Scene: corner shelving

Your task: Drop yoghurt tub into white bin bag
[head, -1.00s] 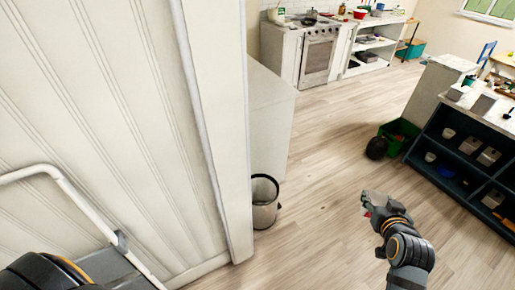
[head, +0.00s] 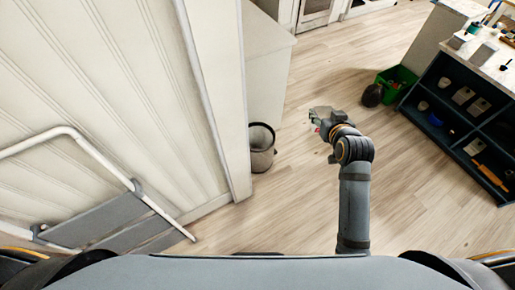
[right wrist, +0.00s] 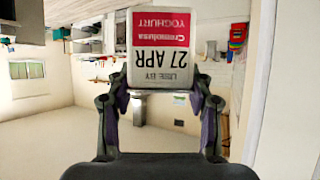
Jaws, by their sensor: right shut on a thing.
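The yoghurt tub (right wrist: 160,50) is white and red with dark print, and its label appears upside down in the right wrist view. My right gripper (right wrist: 160,100) is shut on it, one finger on each side. In the head view my right gripper (head: 316,119) reaches out over the floor, to the right of a small bin and apart from it. The tub is too small there to make out clearly. The bin (head: 262,160) stands on the floor by the wall's end, with a pale lining and a dark inside. My left gripper is not in view.
A white panelled wall (head: 130,90) fills the left, with a grey folding step (head: 95,220) against it. A green crate (head: 398,82) and a dark round thing (head: 372,95) sit near dark shelving (head: 450,130) on the right. Wooden floor between is clear.

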